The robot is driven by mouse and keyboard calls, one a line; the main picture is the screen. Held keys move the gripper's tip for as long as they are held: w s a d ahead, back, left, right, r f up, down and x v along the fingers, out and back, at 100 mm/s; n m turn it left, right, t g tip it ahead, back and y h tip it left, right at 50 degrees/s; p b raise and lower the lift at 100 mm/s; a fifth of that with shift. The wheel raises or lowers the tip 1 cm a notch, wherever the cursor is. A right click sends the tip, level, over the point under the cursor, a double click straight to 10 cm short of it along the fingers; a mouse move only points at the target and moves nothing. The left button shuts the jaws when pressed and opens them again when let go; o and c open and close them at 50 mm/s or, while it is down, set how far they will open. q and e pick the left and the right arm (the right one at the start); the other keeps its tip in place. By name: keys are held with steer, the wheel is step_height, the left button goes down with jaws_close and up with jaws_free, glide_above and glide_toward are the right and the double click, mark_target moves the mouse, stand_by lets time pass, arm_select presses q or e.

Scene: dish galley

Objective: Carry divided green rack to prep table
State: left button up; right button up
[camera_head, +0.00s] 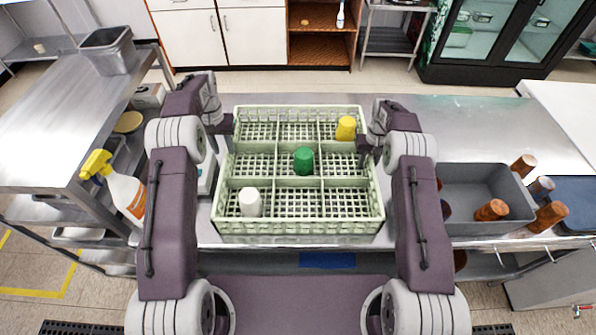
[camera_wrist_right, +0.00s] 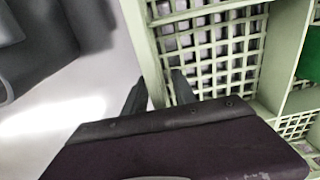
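The divided green rack (camera_head: 322,183) is pale green with a grid of square compartments and lies level in front of me at the steel table. It holds a yellow cup (camera_head: 346,128) back right, a green cup (camera_head: 303,161) in the middle and a white cup (camera_head: 249,202) front left. My left gripper (camera_head: 228,124) is at the rack's left wall; its fingers are mostly hidden. My right gripper (camera_head: 368,152) is at the right wall. In the right wrist view its fingers (camera_wrist_right: 158,88) sit either side of the rack wall (camera_wrist_right: 148,50), close against it. I cannot tell whether the rack touches the table.
A grey bin (camera_head: 462,178) stands right of the rack, with several brown cups in and beside it. A spray bottle (camera_head: 127,190) stands left, near a steel side table (camera_head: 60,120) with a grey tub (camera_head: 107,50). The steel top (camera_head: 470,115) behind the bin is clear.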

arm_select(q)
steer(key=shift+r, duration=1.6)
arm_select(e)
step_height(320, 180, up, 12)
steer(key=shift+w, duration=0.1)
